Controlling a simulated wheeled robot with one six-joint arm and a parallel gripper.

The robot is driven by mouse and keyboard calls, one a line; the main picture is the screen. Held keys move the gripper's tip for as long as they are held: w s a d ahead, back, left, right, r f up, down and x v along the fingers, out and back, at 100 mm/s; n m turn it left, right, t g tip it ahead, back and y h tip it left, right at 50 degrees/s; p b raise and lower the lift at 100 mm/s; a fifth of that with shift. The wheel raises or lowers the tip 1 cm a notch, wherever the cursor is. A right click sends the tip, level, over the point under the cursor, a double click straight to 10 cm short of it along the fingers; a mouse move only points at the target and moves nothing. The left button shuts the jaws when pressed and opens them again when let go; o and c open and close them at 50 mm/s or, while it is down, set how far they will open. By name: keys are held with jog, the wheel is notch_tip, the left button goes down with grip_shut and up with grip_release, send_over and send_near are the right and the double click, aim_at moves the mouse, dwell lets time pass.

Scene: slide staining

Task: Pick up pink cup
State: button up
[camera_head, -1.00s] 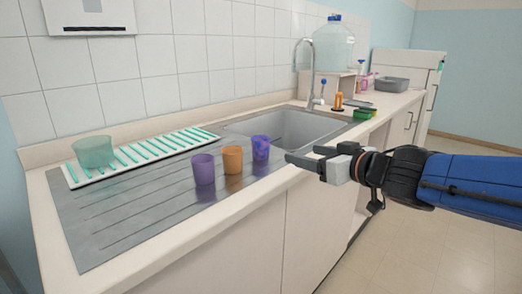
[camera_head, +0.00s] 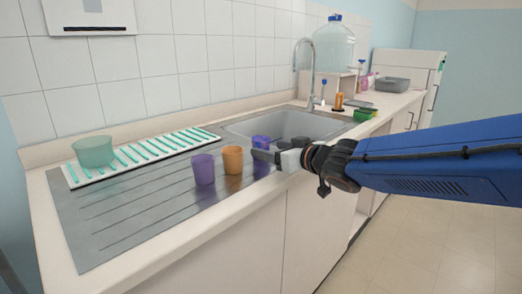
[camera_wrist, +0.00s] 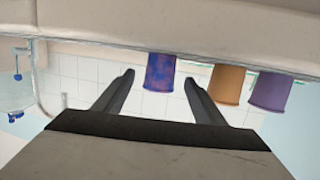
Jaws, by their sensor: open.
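No plainly pink cup shows. A mottled violet-blue cup with pinkish patches (camera_head: 261,141) stands on the steel drainboard beside the sink, partly hidden by my gripper (camera_head: 279,149). In the wrist view this mottled cup (camera_wrist: 160,70) appears upside down, centred between my two open fingertips (camera_wrist: 159,78). The fingers are apart with a gap on each side of it; I cannot tell how deep it sits between them. An orange cup (camera_head: 232,160) and a plain purple cup (camera_head: 204,169) stand in a row to its left.
A translucent green bowl (camera_head: 93,152) sits on a white rack with green strips (camera_head: 128,170) at the back left. The sink (camera_head: 290,124) and its tap (camera_head: 311,72) lie behind my gripper. The front drainboard (camera_head: 125,225) is clear.

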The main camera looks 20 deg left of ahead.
jog(key=shift+f+x, duration=0.25)
jog(key=shift+x, duration=0.9)
jog(key=shift+f+x, duration=0.25)
jog(key=shift+x, duration=0.85)
jog(key=shift+w+a+f, duration=0.1)
jog(key=shift+w+a, duration=0.15)
jog(key=shift+a, duration=0.2)
jog(key=c, duration=1.1)
